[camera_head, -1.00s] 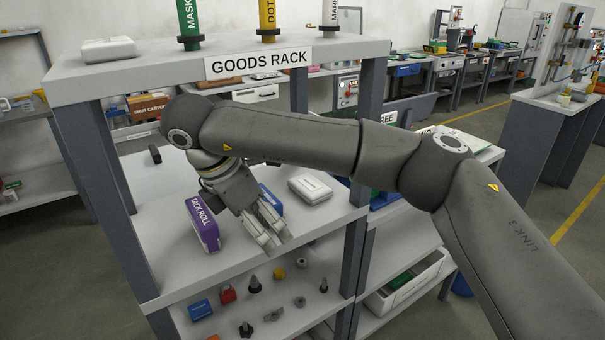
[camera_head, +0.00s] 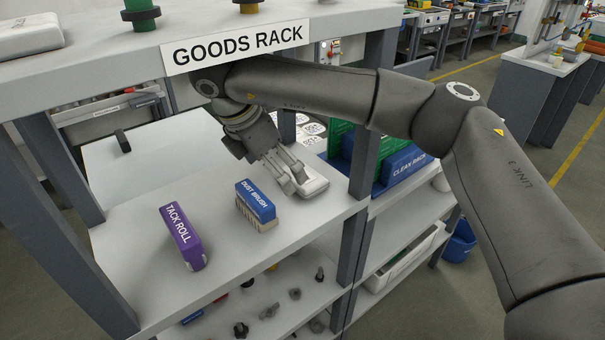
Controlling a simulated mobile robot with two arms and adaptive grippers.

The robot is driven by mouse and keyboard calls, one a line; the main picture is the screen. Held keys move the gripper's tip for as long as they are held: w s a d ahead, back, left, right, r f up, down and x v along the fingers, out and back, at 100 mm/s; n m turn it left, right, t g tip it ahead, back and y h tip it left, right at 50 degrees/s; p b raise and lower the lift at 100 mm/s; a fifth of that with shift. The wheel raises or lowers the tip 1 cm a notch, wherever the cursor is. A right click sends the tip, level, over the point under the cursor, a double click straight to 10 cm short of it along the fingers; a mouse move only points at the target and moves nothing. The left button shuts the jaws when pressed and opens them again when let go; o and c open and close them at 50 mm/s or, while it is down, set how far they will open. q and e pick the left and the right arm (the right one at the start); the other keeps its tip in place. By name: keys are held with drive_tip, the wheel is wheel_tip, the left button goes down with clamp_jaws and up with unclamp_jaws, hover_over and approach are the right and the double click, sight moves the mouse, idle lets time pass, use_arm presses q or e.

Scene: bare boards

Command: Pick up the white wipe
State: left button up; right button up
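The white wipe (camera_head: 317,185) is a small white rounded pack lying on the middle shelf of the goods rack, near its right post. My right gripper (camera_head: 293,182) comes down from the arm reaching in from the right. Its fingers point down at the left part of the wipe and cover some of it. A gap shows between the fingers, and nothing is seen held in them. Whether they touch the wipe cannot be told. My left gripper is not in view.
A blue dust brush (camera_head: 257,203) and a purple tack roll (camera_head: 183,237) stand left of the wipe on the same shelf (camera_head: 235,265). The top board (camera_head: 100,75) and right post (camera_head: 363,165) frame the opening. Another white pack (camera_head: 25,37) lies on top.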

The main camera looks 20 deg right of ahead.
sight(293, 179)
drive_tip(key=d, duration=0.1)
drive_tip(key=w+d, duration=0.1)
drive_tip(key=d, duration=0.1)
drive_tip(key=shift+w, duration=0.15)
drive_tip(key=shift+w+d+p, duration=0.2)
drive_tip(key=shift+d+p, duration=0.15)
drive_tip(key=shift+d, duration=0.15)
drive_tip(key=p+x, duration=0.1)
drive_tip(key=x, duration=0.4)
drive_tip(key=shift+d, duration=0.1)
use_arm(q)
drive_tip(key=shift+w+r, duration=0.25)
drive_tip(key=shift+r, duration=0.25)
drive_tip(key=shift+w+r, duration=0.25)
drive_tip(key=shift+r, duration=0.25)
use_arm(e)
drive_tip(key=c, duration=0.7)
